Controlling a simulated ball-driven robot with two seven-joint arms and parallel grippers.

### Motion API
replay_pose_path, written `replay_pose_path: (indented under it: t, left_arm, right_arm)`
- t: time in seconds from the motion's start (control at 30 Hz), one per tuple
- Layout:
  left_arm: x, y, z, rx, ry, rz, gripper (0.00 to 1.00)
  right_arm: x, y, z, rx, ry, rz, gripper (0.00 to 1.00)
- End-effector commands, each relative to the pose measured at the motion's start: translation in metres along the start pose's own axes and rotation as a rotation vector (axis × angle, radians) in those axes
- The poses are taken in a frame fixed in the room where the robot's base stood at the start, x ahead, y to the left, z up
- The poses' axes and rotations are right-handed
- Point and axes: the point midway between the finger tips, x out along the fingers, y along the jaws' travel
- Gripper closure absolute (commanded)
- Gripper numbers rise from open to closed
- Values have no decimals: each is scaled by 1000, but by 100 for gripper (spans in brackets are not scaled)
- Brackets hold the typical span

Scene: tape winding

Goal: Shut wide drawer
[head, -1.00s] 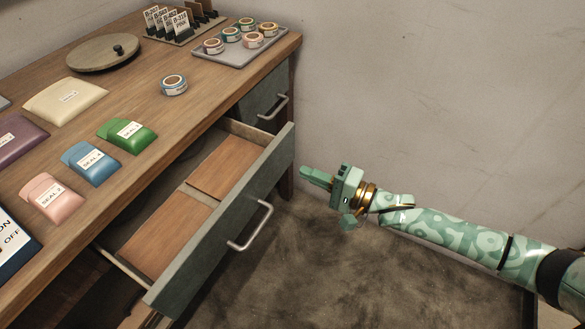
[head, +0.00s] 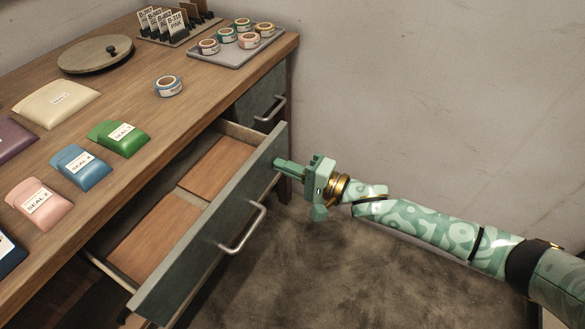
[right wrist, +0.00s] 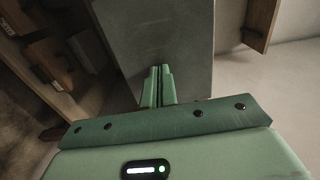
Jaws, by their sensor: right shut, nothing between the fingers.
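The wide drawer (head: 208,236) is pulled out from under the wooden table, with a grey-green front and a metal bar handle (head: 243,230). Two flat wooden panels lie inside it. My right gripper (head: 277,163) is shut and empty, its fingertips at the upper right part of the drawer front, beside the handle. In the right wrist view the closed fingers (right wrist: 158,75) point at the grey drawer front (right wrist: 155,35); I cannot tell if they touch it. My left gripper is not in view.
A second drawer (head: 262,100) below the table's far end is closed. On the table top (head: 125,88) are several seal pouches, a blue tape roll (head: 168,86), a round turntable (head: 95,53) and a grey tray (head: 223,60) of tape rolls. The floor right of the drawer is clear.

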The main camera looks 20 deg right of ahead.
Motion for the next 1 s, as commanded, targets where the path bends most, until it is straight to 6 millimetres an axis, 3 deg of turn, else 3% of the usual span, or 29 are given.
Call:
replay_pose_path:
  t: [0.6,0.8,1.0]
  left_arm:
    - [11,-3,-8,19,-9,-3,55]
    - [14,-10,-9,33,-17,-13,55]
    - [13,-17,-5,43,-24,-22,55]
  right_arm:
    - [124,2,0,2,0,0,100]
    - [144,2,0,0,0,0,100]
    - [151,-1,0,1,1,-1,100]
